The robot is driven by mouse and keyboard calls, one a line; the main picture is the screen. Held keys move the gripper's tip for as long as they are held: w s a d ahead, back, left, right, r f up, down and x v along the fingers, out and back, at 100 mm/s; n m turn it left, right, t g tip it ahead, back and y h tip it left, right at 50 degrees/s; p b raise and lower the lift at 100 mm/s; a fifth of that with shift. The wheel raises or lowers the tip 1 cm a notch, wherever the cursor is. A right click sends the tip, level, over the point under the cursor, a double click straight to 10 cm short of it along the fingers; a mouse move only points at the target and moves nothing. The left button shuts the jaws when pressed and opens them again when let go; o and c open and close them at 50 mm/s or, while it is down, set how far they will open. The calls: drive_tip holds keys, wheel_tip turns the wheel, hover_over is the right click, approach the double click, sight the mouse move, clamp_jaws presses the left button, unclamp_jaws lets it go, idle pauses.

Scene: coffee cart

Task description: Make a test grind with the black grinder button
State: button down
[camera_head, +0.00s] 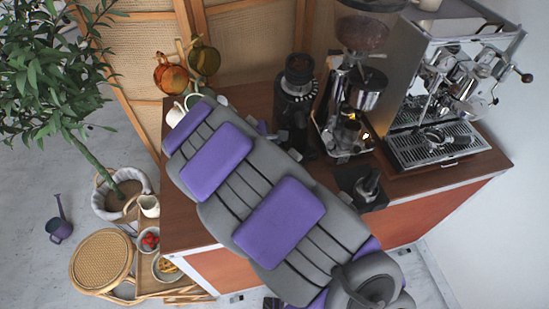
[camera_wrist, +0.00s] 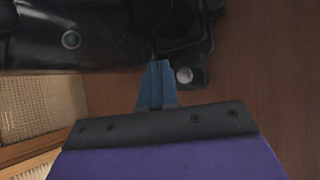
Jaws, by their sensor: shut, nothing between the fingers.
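The black grinder (camera_head: 297,90) stands upright at the back of the wooden cart, left of a larger silver grinder. In the wrist view its glossy black body (camera_wrist: 90,30) fills the upper left. A small round button with a pale ring (camera_wrist: 71,40) shows on that body. A small silvery round part (camera_wrist: 184,75) sits on the dark base, just right of my fingertips. My gripper (camera_wrist: 158,65) is shut and empty, its blue fingers pointing at the dark base. I cannot tell whether the tips touch it. In the head view my arm mostly hides the gripper.
A silver grinder with a bean hopper (camera_head: 362,45) and an espresso machine (camera_head: 440,90) stand to the right. A tamper (camera_head: 368,185) stands on a dark mat near the front. Orange and green glassware (camera_head: 170,75) is behind my arm. Bare wood (camera_head: 440,186) shows at the front right.

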drive_tip(key=shift+a+f, duration=0.2)
drive_tip(key=shift+f, duration=1.1)
drive_tip(key=shift+d, duration=0.1)
drive_tip(key=shift+f, duration=0.15)
idle(0.9)
drive_tip(key=shift+f, duration=0.15)
drive_tip(key=shift+f, duration=0.45)
idle(0.7)
drive_tip(key=shift+r, duration=0.1)
drive_tip(key=shift+r+p, duration=0.6)
drive_tip(key=shift+r, duration=0.15)
drive_tip(key=shift+r, duration=0.1)
